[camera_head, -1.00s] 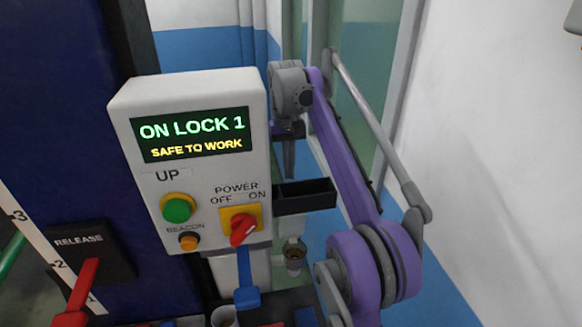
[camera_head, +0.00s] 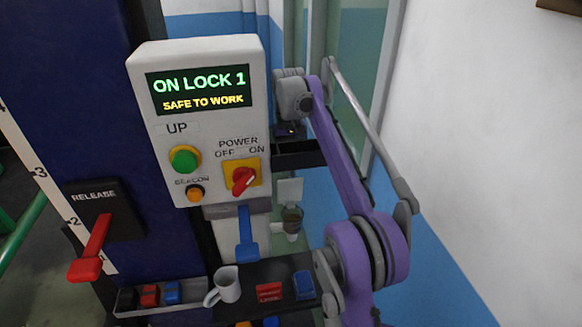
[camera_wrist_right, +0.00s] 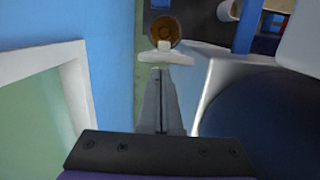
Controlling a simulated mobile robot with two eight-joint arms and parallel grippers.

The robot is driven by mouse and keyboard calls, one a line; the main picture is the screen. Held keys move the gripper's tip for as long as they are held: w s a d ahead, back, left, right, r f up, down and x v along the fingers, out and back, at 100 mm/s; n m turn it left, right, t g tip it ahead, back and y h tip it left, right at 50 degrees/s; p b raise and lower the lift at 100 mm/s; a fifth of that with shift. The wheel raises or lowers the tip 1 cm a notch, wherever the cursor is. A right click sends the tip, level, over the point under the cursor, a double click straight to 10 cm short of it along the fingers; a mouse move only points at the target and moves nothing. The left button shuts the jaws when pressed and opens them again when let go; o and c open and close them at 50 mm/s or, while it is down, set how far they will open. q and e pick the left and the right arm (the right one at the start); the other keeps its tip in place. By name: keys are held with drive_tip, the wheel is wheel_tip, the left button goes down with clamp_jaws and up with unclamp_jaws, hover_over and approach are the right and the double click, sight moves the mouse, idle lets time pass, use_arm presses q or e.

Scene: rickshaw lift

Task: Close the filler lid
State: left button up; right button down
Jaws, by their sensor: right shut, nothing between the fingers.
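The filler (camera_head: 292,220) is a small cup with a brown, round opening, low behind the control box in the head view. Its pale square lid (camera_head: 290,190) stands raised above it. In the right wrist view the brown opening (camera_wrist_right: 165,30) lies at the top, and the lid (camera_wrist_right: 165,59) shows nearly edge-on as a white bar. My right gripper (camera_wrist_right: 161,74) is shut and empty, its tips close to the lid on the side away from the opening. I cannot tell if they touch. My left gripper is not in view.
The control box (camera_head: 203,120) reads "ON LOCK 1, SAFE TO WORK". A shelf (camera_head: 262,275) below holds a mug (camera_head: 225,286) and small red and blue items. A red release lever (camera_head: 92,250) is at left. A white wall (camera_head: 460,130) borders my right arm.

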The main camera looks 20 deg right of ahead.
drive_tip(key=shift+s+a+r, duration=0.1)
drive_tip(key=shift+s+a, duration=0.1)
drive_tip(key=shift+s, duration=0.7)
drive_tip(key=shift+w, duration=0.25)
